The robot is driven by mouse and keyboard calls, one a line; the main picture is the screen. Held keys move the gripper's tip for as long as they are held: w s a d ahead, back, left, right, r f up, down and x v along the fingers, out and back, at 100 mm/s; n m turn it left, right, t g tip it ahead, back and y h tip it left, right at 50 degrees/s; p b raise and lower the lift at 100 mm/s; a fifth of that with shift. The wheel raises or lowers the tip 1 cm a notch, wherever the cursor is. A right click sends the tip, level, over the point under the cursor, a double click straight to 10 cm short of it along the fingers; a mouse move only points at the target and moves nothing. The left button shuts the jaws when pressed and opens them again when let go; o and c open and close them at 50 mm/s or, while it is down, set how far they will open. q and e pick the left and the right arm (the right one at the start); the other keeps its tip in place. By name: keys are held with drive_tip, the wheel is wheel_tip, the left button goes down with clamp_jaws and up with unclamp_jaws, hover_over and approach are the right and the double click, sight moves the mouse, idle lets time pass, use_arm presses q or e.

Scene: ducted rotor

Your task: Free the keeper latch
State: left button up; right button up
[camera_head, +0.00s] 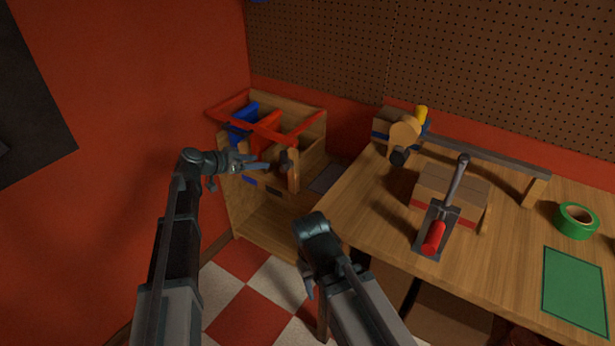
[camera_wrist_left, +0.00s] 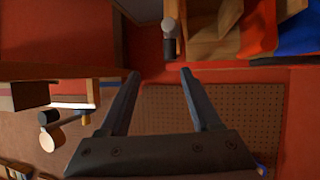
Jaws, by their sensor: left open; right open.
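An open wooden housing (camera_head: 240,205) stands at the back left, with red bars (camera_head: 268,128) and a blue part (camera_head: 244,113) in its top. A dark knob (camera_head: 283,163) on an upright wooden piece (camera_head: 294,172) at its front looks like the keeper latch. The knob also shows in the left wrist view (camera_wrist_left: 169,46), beyond the fingertips and nearer the right finger. My left gripper (camera_head: 266,167) is open and empty, just left of the knob; contact cannot be told. My right gripper (camera_head: 307,285) is low in front of the bench, its fingers partly hidden by its wrist.
The workbench (camera_head: 375,235) on the right holds a cardboard box (camera_head: 450,187), a red-handled tool (camera_head: 435,236), green tape (camera_head: 577,220), a green mat (camera_head: 574,286) and a wooden part with a dark knob (camera_head: 404,132). A red wall stands close on the left.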

sight(281, 154)
use_arm(q)
drive_tip(key=shift+t, duration=0.4)
drive_tip(key=shift+w+a+r+b+x, duration=0.2)
drive_tip(key=shift+b+x, duration=0.7)
drive_tip(key=shift+x, duration=1.4)
drive_tip(key=shift+w+a+r+b+x, duration=0.2)
drive_tip(key=shift+b+x, duration=0.7)
drive_tip(key=shift+x, duration=1.45)
drive_tip(key=shift+w+f+b+x, duration=0.1)
drive_tip(key=shift+w+b+x, duration=0.2)
drive_tip(key=shift+b+x, duration=1.3)
use_arm(e)
wheel_tip(281, 154, down, 6)
drive_tip(key=p, duration=0.1)
drive_tip(key=shift+s+d, duration=0.4)
use_arm(q)
drive_tip(key=shift+w+d+f, duration=0.2)
drive_tip(key=shift+w+d, duration=0.2)
drive_tip(key=shift+d, duration=0.1)
clamp_jaws()
